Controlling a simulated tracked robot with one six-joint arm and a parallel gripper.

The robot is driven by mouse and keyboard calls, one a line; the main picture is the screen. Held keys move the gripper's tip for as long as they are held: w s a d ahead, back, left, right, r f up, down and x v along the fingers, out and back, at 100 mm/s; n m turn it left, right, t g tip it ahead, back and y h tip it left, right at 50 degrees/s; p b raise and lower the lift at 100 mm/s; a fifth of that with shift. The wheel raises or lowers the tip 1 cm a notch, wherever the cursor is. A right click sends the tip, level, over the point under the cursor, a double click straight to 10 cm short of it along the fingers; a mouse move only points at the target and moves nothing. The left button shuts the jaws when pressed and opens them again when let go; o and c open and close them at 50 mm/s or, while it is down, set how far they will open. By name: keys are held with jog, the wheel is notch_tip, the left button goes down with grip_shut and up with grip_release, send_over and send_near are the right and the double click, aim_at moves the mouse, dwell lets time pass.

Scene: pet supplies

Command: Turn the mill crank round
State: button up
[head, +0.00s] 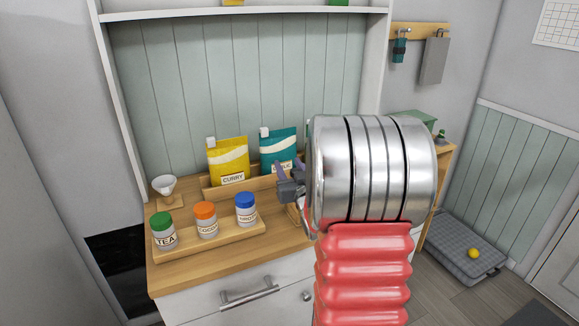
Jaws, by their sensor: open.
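My gripper (288,181) shows as dark grey parts at the left edge of my arm, above the wooden counter (205,260). It is open, and I see nothing between its jaws. My silver and red arm covers the counter's middle and right. I cannot make out a mill or its crank in the head view; whatever stands behind my arm is hidden.
Yellow CURRY (229,162) and teal (278,148) pouches stand behind. A white cup (165,186) is far left. A green box (415,122) shows behind my arm.

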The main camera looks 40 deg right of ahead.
jog(key=shift+s+d, duration=0.1)
jog(key=shift+s+d, duration=0.1)
jog(key=shift+c, duration=1.4)
grip_shut()
